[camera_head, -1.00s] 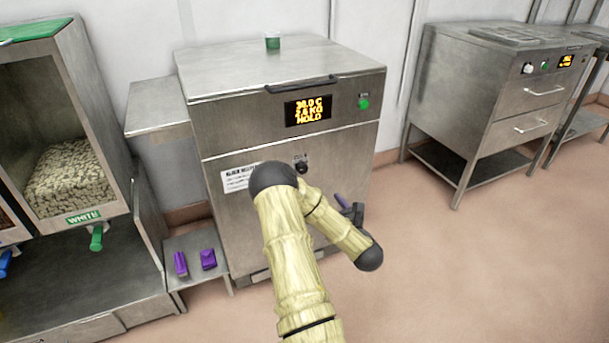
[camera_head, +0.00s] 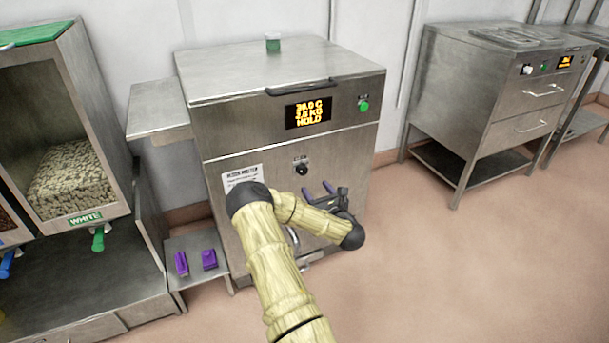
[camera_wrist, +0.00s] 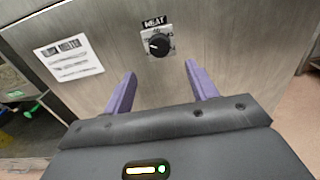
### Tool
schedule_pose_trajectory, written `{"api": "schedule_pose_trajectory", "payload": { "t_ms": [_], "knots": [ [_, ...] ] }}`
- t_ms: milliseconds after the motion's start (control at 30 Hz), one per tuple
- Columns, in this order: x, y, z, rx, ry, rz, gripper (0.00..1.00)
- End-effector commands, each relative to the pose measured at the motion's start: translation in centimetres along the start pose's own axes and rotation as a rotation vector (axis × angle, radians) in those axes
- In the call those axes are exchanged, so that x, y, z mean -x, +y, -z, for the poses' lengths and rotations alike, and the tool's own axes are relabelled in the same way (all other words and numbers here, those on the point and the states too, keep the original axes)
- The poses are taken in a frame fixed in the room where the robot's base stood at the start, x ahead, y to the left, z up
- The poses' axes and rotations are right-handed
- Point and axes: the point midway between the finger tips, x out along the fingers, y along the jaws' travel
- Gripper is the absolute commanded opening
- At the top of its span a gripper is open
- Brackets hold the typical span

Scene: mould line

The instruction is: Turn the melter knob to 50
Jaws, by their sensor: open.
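The melter (camera_head: 287,110) is a steel cabinet with a lid and an orange display (camera_head: 308,112) that reads about 30.0 C, a KG line and HOLD. Its black heat knob (camera_head: 302,169) sits on the front panel below the display. In the wrist view the knob (camera_wrist: 158,46) is under a HEAT label, on a small dial plate whose numbers are too small to read. My gripper (camera_head: 317,190) is open, with purple fingers, below and slightly right of the knob. In the wrist view the gripper (camera_wrist: 161,80) has empty space between its fingers, and the knob is beyond them, untouched.
A green button (camera_head: 364,105) is at the melter's upper right. A white label sheet (camera_head: 243,177) is left of the knob. Two purple items (camera_head: 209,259) lie on a low shelf at left. A steel drawer cabinet (camera_head: 490,100) stands at right, with clear floor before it.

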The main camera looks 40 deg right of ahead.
Motion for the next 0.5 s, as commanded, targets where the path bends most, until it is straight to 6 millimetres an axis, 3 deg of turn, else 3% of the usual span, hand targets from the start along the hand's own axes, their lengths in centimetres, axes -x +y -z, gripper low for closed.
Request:
{"api": "schedule_pose_trajectory", "payload": {
  "t_ms": [500],
  "knots": [
    [-8.6, 0.0, 0.1, 0.000, -0.002, -0.001, 0.58]
  ]
}}
